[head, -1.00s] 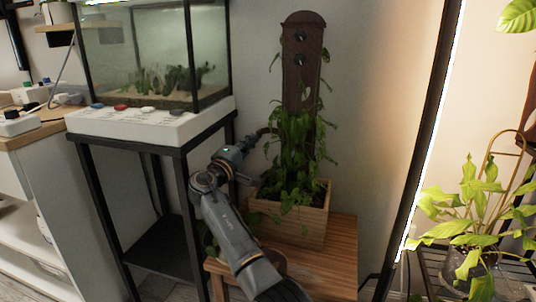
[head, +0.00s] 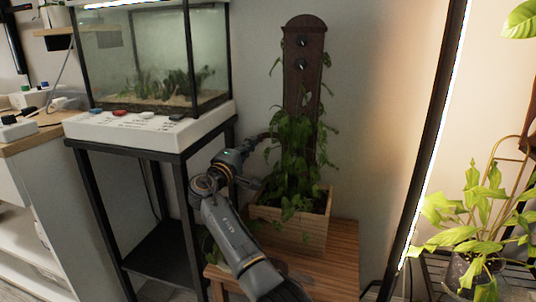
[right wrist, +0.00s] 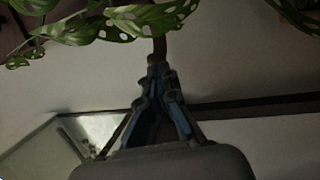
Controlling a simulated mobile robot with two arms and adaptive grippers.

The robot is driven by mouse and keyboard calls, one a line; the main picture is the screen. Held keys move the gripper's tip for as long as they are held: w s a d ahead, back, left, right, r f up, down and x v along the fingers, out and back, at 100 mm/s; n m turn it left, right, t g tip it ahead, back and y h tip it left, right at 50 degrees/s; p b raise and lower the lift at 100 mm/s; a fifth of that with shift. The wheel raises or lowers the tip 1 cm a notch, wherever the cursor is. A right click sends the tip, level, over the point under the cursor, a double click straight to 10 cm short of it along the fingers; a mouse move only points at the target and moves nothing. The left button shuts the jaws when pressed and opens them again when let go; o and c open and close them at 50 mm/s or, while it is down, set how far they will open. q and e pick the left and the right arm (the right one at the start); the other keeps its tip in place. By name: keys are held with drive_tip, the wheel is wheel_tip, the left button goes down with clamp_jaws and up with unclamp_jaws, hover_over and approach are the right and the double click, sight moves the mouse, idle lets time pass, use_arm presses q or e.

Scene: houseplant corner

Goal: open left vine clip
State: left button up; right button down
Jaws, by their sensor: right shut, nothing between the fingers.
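A dark wooden plank (head: 304,90) stands upright in a square wooden planter (head: 290,228), with a leafy vine (head: 293,140) climbing it. Two small dark round fittings, an upper one (head: 302,43) and a lower one (head: 301,64), sit on the plank; I cannot tell whether either is a vine clip. No left clip can be made out. My right gripper (head: 266,136) is at the vine's left edge, pointing toward the plank. In the right wrist view its fingers (right wrist: 157,72) are closed together and empty, just below spotted leaves (right wrist: 130,22). A dark stem-like piece shows beyond the fingertips.
The planter stands on a slatted wooden table (head: 335,262). Left of it, an aquarium (head: 150,65) rests on a white base with colored buttons (head: 150,130), on a black stand. A lit, dark-framed panel edge and another potted plant (head: 478,215) are at right.

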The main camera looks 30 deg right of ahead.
drive_tip(key=v, duration=1.2)
drive_tip(key=shift+f, duration=0.1)
